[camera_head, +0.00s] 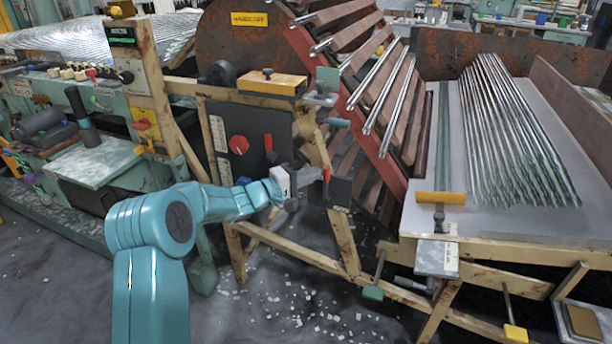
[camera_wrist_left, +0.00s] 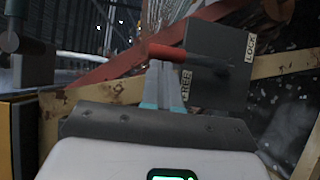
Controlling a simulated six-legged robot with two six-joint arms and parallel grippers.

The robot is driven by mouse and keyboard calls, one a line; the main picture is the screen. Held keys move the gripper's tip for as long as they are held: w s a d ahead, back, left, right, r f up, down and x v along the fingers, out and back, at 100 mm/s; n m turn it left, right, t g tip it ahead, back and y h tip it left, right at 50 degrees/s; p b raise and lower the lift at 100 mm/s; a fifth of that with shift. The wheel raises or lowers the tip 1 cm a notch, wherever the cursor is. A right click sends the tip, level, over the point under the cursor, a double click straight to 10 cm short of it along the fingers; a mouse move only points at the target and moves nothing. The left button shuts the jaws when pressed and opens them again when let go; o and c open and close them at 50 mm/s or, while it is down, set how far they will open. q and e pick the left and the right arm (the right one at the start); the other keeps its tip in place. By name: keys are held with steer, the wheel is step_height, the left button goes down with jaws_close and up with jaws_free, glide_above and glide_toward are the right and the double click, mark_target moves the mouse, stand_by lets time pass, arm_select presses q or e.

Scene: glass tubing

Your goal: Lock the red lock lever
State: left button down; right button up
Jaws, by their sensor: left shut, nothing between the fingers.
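The red lock lever (camera_head: 327,174) sits at a dark plate (camera_head: 341,191) on the wooden frame, below the slanted rack. In the left wrist view the lever's red handle (camera_wrist_left: 167,52) points left from a dark rod, across the plate (camera_wrist_left: 222,82). The plate carries a LOCK label (camera_wrist_left: 250,46) at its right edge and a FREE label (camera_wrist_left: 185,90) at lower left. My left gripper (camera_head: 318,174) is shut and empty, its fingertips (camera_wrist_left: 166,68) right by the red handle; I cannot tell whether they touch it. My right gripper is out of view.
A black panel with a red knob (camera_head: 239,145) stands left of the lever. The slanted red-edged rack (camera_head: 372,130) with glass tubes rises above it. A tray of tubes (camera_head: 560,225) lies at right. Wooden beams (camera_head: 290,258) run below; the floor there has scattered shards.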

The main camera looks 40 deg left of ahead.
mark_target(327, 178)
arm_select(q)
steer(key=shift+w+d+m+b, duration=0.1)
steer(key=shift+d+m+b, duration=0.25)
steer(key=shift+b, duration=0.2)
steer(key=shift+g, duration=0.3)
steer(key=d+m+g+b, duration=0.1)
steer(key=d+b, duration=0.1)
steer(key=w+d+m+g+y+b, duration=0.1)
steer(key=m+b, duration=0.1)
steer(key=b, duration=0.1)
steer(key=shift+d+r+y, duration=0.1)
steer(key=shift+d+y, duration=0.2)
steer(key=shift+d, duration=0.05)
steer(key=w+d+f+m+g+y+p, duration=0.1)
steer(key=d+f+m+g+y+p, duration=0.2)
steer(key=p, duration=0.6)
steer(key=shift+w+d+f+m+y, duration=0.3)
steer(key=shift+d+f+m+y, duration=0.6)
steer(key=shift+d+m+y, duration=0.9)
